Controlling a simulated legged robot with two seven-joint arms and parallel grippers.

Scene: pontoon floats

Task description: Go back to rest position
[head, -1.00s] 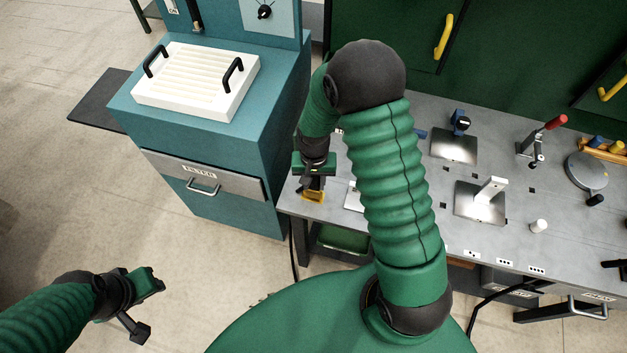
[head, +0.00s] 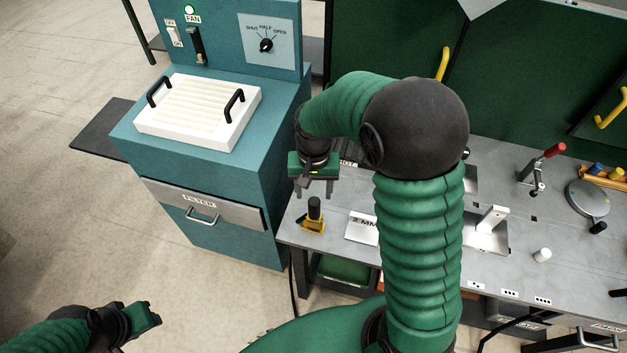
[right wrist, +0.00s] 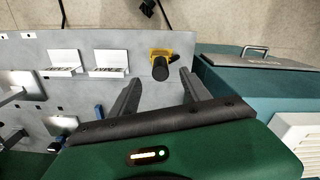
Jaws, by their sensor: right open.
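My right gripper (head: 314,192) is open and empty above the left end of the grey workbench, pointing down. In the right wrist view its two fingers (right wrist: 160,82) are spread apart with nothing between them. A yellow tool with a black knob (head: 313,216) stands upright on the bench below and is apart from the fingers; it also shows in the right wrist view (right wrist: 160,66). My left gripper (head: 143,318) is at the lower left, over the floor. Its fingers are mostly hidden, so its opening does not show.
The teal filter cabinet (head: 225,170) with a white slatted panel (head: 198,112) stands left of the bench. The grey bench (head: 580,255) holds white blocks, a red-handled clamp (head: 540,165) and a round grey disc (head: 588,198). Open floor (head: 80,220) lies at the left.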

